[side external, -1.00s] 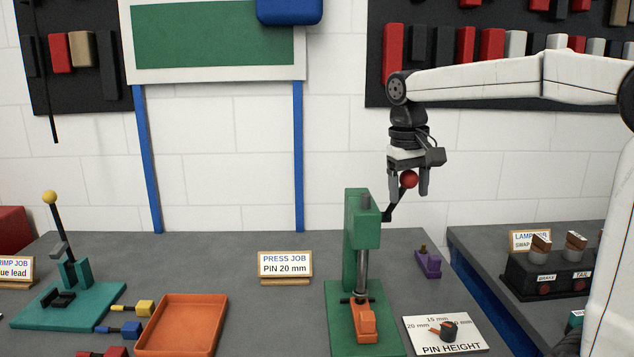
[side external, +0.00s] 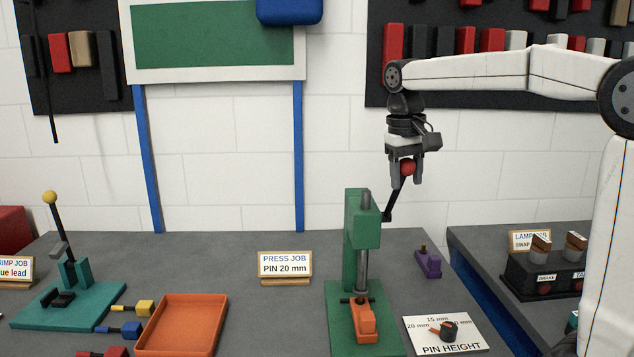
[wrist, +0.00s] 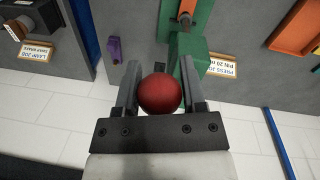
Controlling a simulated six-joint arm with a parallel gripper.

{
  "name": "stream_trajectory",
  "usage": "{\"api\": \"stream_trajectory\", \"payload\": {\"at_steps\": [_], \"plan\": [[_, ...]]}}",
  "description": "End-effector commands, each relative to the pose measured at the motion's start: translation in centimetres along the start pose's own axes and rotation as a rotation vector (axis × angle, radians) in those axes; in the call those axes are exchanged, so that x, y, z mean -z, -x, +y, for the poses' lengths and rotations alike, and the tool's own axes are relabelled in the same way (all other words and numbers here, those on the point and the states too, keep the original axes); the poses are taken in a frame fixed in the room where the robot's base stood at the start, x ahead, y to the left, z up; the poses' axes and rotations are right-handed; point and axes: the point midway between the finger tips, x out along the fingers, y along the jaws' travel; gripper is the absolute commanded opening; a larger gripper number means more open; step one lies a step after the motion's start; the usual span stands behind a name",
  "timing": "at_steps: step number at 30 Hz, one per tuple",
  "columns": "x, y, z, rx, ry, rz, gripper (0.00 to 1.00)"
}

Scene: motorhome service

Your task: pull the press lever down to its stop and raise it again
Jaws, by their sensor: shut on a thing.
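The green press (side external: 362,225) stands on the bench with a vertical grey ram (side external: 361,270). Its black lever (side external: 393,203) slopes up to the right and ends in a red ball knob (side external: 407,168). My gripper (side external: 407,178) points down and is shut on the red knob, with one finger on each side. In the wrist view the knob (wrist: 160,94) sits between the two fingers, and the green press (wrist: 188,55) lies just beyond. An orange part (side external: 364,322) sits at the press base under the ram.
A pin height dial card (side external: 460,343) and a purple block (side external: 428,263) are right of the press. A "PRESS JOB PIN 20 mm" sign (side external: 285,265) and an orange tray (side external: 150,345) are left. A lamp box (side external: 545,276) stands on the right bench.

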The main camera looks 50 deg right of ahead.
Motion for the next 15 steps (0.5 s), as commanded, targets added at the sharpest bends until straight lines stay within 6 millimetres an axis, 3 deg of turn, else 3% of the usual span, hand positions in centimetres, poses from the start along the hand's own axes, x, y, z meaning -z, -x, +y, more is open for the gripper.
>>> {"api": "stream_trajectory", "payload": {"at_steps": [15], "plan": [[6.2, 3.7, 2.1, -0.001, -0.004, 0.013, 0.0]]}}
